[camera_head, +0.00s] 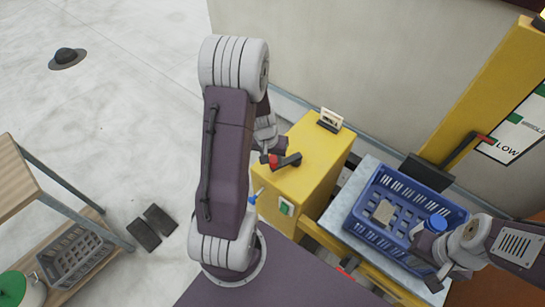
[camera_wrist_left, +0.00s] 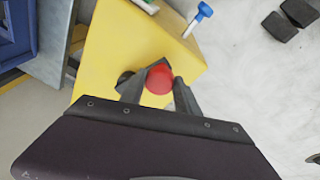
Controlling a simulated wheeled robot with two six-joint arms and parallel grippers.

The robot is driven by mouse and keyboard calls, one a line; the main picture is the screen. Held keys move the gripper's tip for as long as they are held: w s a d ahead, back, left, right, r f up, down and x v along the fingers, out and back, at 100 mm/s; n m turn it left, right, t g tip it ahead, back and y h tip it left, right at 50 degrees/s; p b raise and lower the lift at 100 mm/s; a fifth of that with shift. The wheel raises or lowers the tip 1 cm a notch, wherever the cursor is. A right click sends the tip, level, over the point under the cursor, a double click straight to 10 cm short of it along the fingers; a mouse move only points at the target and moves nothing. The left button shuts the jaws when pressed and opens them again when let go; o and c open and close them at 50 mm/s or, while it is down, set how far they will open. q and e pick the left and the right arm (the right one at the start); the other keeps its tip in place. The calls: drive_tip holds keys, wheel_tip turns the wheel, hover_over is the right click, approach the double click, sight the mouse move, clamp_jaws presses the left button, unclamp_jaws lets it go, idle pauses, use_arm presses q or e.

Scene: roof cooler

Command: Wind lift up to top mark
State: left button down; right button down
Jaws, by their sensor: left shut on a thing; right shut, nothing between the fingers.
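The yellow winch box (camera_head: 318,150) has a crank with a red knob (camera_head: 265,159) and a dark crank arm (camera_head: 288,161). My left gripper (camera_head: 270,150) is at the crank, partly hidden by its own wrist. In the left wrist view the red knob (camera_wrist_left: 159,79) sits between my two fingers, which are shut on it. The grey lift platform (camera_head: 340,208) bears a blue crate (camera_head: 370,215). A red pointer (camera_head: 484,138) stands by the mark board (camera_head: 512,140), just above the word LOW. My right gripper (camera_head: 430,265) is shut and empty at the crate's front right side.
The yellow mast (camera_head: 490,75) rises at right. A blue-topped handle (camera_wrist_left: 204,10) sticks out near the box. A wooden shelf (camera_head: 22,180) stands at left, with open floor behind it.

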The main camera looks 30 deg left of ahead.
use_arm(q)
drive_tip(key=shift+s+d+f, duration=0.1)
drive_tip(key=shift+s+d, duration=0.2)
drive_tip(key=shift+d, duration=0.2)
drive_tip(key=shift+s+d, duration=0.25)
drive_tip(key=shift+d, duration=0.25)
drive_tip(key=shift+s+d, duration=0.15)
drive_tip(key=shift+d, duration=0.9)
drive_tip(key=shift+d, duration=0.9)
